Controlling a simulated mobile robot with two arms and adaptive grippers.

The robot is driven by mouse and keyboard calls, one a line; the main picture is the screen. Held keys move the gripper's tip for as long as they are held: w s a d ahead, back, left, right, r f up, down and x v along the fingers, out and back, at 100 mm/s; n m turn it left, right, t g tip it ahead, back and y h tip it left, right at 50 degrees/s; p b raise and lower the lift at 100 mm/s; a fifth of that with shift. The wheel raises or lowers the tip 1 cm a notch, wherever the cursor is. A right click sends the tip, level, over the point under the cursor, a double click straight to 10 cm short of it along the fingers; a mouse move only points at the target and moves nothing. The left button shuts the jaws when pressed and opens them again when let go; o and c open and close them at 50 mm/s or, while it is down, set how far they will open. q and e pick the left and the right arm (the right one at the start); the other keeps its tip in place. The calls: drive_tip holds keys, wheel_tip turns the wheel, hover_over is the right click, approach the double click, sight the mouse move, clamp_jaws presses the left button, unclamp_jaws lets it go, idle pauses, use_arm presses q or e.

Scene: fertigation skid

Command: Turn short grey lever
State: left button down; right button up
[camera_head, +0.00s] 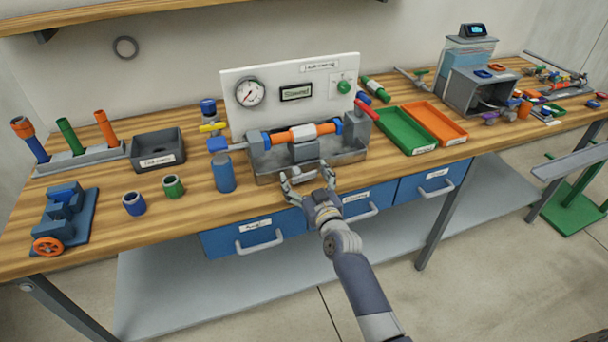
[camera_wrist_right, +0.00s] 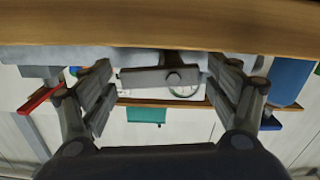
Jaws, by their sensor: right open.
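The short grey lever (camera_wrist_right: 143,79) is a small flat bar with a round pivot, seen in the right wrist view between my fingers. In the head view it seems to be the small grey piece (camera_head: 304,173) at the front of the metal test tray, partly hard to make out. My right gripper (camera_head: 308,177) is at the tray's front edge with its fingers spread, one on each side of the lever. In the wrist view the right gripper (camera_wrist_right: 160,92) is open, and gaps show between the fingers and the lever. My left gripper is not in view.
The tray holds a fixture with an orange and white tube (camera_head: 303,133). A red lever (camera_head: 367,109) is at its right end. A blue cylinder (camera_head: 224,174) stands close left of my gripper. A green tray (camera_head: 405,132) lies to the right. Blue drawers (camera_head: 254,234) are below.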

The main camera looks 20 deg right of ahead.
drive_tip(key=shift+w, duration=0.35)
drive_tip(key=shift+c, duration=0.6)
drive_tip(key=c, duration=1)
drive_tip(key=shift+o, duration=0.2)
drive_tip(key=shift+m, duration=0.8)
drive_tip(key=o, duration=1.1)
drive_tip(key=shift+s+f, duration=0.1)
